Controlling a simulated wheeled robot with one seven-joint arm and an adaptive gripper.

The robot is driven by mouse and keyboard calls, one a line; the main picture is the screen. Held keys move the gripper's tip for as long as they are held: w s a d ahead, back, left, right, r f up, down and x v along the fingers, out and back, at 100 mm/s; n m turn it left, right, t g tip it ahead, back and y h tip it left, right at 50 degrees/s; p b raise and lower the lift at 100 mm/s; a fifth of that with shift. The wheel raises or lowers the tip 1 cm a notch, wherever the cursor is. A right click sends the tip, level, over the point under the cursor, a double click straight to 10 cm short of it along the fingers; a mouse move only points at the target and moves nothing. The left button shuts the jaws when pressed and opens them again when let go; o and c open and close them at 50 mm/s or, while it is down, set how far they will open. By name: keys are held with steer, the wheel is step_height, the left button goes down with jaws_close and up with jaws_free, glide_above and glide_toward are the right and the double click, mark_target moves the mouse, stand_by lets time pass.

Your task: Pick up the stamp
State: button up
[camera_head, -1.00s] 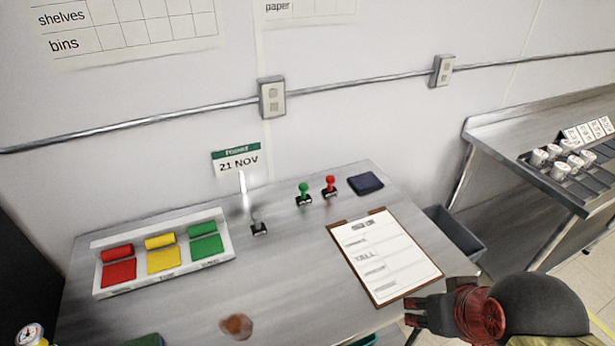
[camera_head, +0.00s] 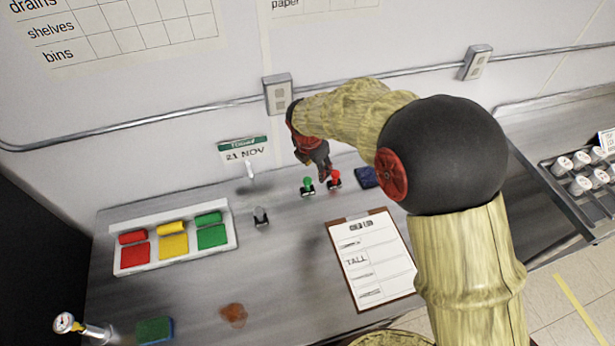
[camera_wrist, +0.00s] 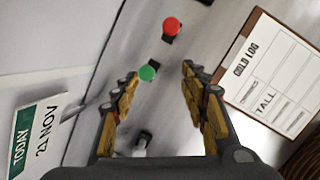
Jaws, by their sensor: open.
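Three small stamps stand on the steel table. The green-handled stamp (camera_head: 307,186) and the red-handled stamp (camera_head: 334,179) are side by side near the wall, and a grey-handled stamp (camera_head: 261,216) stands to their left. My gripper (camera_head: 322,168) is just above and behind the green and red stamps. In the wrist view my open gripper (camera_wrist: 158,78) has the green stamp (camera_wrist: 147,73) showing between its fingers, nearer the left one. The red stamp (camera_wrist: 171,26) is beyond the fingertips, and the grey stamp (camera_wrist: 143,141) shows lower, near the palm. Nothing is held.
A dark blue pad (camera_head: 366,177) lies right of the stamps, partly behind my arm. A clipboard (camera_head: 342,222) lies in front. A date card (camera_head: 243,152) is near the wall. A cup rack (camera_head: 556,186) stands at right.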

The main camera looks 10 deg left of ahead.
mark_target(307, 179)
steer(key=a+f+n, duration=0.2)
steer(key=f, duration=0.1)
steer(key=a+f+n, duration=0.1)
steer(key=f, duration=0.1)
steer(key=shift+w+a+p, duration=0.15)
steer(key=shift+w+p, duration=0.1)
steer(key=shift+p, duration=0.1)
steer(key=x, duration=0.6)
steer(key=shift+w+a+b, duration=0.1)
steer(key=shift+w+b, duration=0.05)
steer(key=shift+b, duration=0.2)
steer(key=shift+r, duration=0.1)
steer(key=c, duration=0.4)
steer(key=c, duration=0.7)
jaws_close()
steer(key=shift+r, duration=0.1)
